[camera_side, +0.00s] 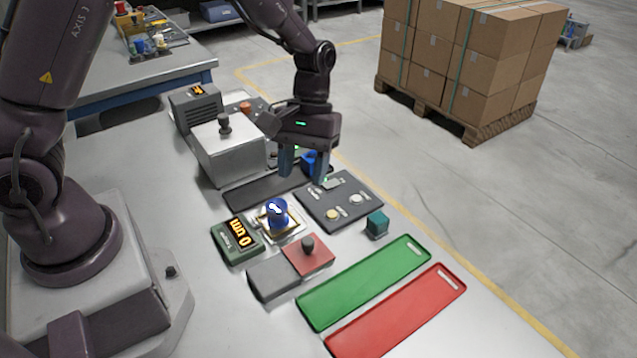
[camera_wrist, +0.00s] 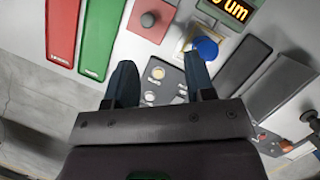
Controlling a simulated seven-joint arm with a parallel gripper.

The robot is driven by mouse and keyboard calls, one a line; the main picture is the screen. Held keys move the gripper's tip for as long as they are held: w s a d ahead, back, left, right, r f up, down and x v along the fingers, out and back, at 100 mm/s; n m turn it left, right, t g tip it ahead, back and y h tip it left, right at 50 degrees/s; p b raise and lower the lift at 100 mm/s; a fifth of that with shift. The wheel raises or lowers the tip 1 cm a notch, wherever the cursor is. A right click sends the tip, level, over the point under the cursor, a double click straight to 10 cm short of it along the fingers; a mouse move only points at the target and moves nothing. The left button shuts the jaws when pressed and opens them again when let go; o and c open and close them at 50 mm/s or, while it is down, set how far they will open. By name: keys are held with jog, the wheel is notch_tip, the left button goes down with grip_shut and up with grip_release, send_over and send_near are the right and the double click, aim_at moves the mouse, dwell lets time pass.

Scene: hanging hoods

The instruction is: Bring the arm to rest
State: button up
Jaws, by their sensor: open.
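My gripper (camera_side: 304,175) is over the bench, pointing down, above the far edge of a dark button panel (camera_side: 345,213). Its two blue-grey fingers are apart, with nothing seen between them. Whether the fingertips touch anything below is hard to tell.
A green tray (camera_side: 365,283) and a red tray (camera_side: 400,312) lie at the near right. A teal cube (camera_side: 377,223) sits by the panel. A green display box (camera_side: 238,240) reads 0 um. A red plate with a knob (camera_side: 308,258) and a grey metal box (camera_side: 228,150) stand close by.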

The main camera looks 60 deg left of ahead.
jog(key=s+a+r+m+t+y, duration=0.1)
jog(key=s+r+m+t, duration=0.2)
jog(key=s+r, duration=0.4)
jog(key=s+a+r+m+t+y, duration=0.1)
jog(key=s+r+m+t, duration=0.3)
jog(key=r, duration=0.8)
jog(key=s+a+t, duration=0.1)
jog(key=s+t, duration=0.1)
jog(key=s, duration=0.1)
jog(key=shift+s+a+r+y, duration=0.2)
jog(key=shift+s+y, duration=0.1)
jog(key=shift+s, duration=0.05)
